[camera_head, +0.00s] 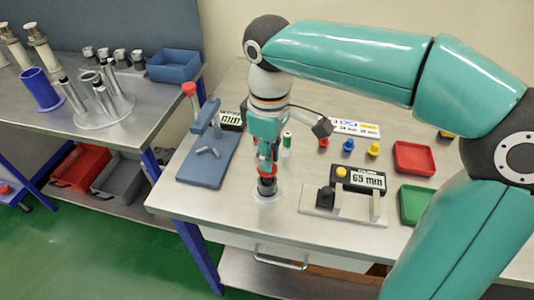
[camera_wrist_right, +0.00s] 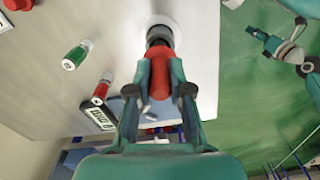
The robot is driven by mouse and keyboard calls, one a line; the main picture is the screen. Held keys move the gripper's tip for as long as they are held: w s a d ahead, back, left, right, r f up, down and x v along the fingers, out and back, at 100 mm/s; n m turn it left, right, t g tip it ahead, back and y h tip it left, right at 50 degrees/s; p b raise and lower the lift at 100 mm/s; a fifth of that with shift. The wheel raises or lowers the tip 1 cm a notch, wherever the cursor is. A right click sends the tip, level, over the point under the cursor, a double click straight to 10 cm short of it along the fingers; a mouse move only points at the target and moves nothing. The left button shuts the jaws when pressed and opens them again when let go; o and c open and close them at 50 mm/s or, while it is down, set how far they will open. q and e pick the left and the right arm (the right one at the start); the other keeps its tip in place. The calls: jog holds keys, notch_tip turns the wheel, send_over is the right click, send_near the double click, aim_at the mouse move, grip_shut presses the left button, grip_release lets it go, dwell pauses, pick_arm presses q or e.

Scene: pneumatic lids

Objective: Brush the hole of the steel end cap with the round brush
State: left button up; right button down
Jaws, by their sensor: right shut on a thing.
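My right gripper (camera_head: 267,160) is upright over the front of the work table and shut on a red handle, which looks like the round brush (camera_wrist_right: 159,78). The handle points down at a dark grey round piece (camera_head: 267,187), probably the steel end cap, which stands on a white round pad (camera_head: 268,198). In the right wrist view the dark piece (camera_wrist_right: 160,37) is straight beyond the handle, in line with it. The bristles do not show; I cannot tell whether they are inside the hole.
A green-capped bottle (camera_head: 287,140) stands just behind my right gripper. A blue press (camera_head: 207,160) is to the left, a gauge with a 65 mm display (camera_head: 366,181) to the right. A red tray (camera_head: 413,157) and green tray (camera_head: 413,203) lie farther right.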

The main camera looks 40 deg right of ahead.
jog(key=shift+r+p, duration=1.05)
jog(key=shift+f+b, duration=0.8)
jog(key=shift+f, duration=0.3)
jog(key=shift+r+p, duration=1.05)
jog(key=shift+r, duration=0.05)
jog(key=shift+f+b, duration=0.8)
jog(key=shift+f, duration=0.3)
jog(key=shift+r+p, duration=1.05)
jog(key=shift+r, duration=0.05)
jog(key=shift+f+b, duration=0.8)
jog(key=shift+f, duration=0.3)
jog(key=shift+r+p, duration=1.05)
jog(key=shift+r, duration=0.05)
jog(key=shift+f+b, duration=0.75)
jog(key=shift+f, duration=0.3)
